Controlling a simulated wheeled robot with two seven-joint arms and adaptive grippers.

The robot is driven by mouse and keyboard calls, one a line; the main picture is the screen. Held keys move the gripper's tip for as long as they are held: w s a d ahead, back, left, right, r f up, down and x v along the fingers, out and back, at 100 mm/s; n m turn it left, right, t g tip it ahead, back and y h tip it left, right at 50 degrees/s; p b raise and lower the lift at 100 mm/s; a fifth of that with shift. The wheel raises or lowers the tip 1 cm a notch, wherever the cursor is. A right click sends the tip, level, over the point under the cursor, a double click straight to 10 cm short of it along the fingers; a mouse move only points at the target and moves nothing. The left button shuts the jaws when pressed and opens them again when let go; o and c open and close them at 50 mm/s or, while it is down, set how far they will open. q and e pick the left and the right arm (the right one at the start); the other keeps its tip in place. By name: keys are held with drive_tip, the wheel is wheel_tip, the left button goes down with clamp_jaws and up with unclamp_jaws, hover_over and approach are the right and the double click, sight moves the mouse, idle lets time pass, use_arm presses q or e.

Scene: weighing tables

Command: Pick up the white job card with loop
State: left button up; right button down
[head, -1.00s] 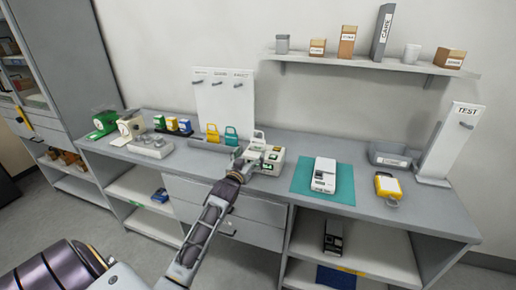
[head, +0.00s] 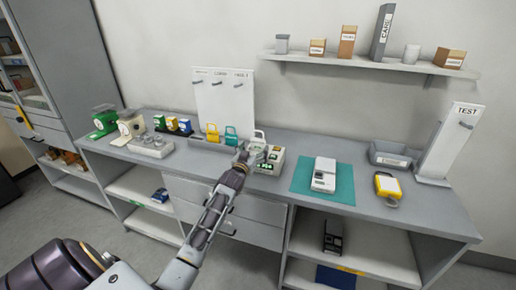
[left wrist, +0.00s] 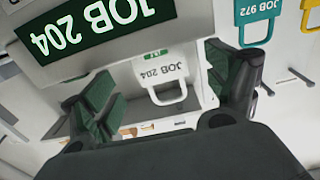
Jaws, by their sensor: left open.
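The white job card with loop (left wrist: 160,68), marked JOB 204, shows in the left wrist view with its handle-like loop toward the bottom of the picture. In the head view a white card (head: 259,136) stands at the back of the table, just behind my left gripper (head: 246,160). In the left wrist view my left gripper (left wrist: 168,95) is open, with one finger on either side of the card. I cannot tell whether either finger touches it. My right gripper is not in view.
A yellow card (head: 213,134) and a teal card (head: 231,137) stand to the left of the white one. A pale device with green labels (head: 272,160) is close on the gripper's right. A white scale (head: 324,176) sits on a green mat (head: 302,178).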

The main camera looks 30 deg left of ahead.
sight(258, 143)
use_arm(q)
drive_tip(key=shift+x, duration=0.8)
drive_tip(key=shift+p+x, duration=0.35)
drive_tip(key=shift+x, duration=1.45)
drive_tip(key=shift+d+r, duration=0.1)
drive_tip(key=shift+r, duration=0.1)
drive_tip(key=c, duration=1)
drive_tip(key=shift+c, duration=0.2)
drive_tip(key=shift+r, duration=0.15)
drive_tip(key=shift+r, duration=4.9)
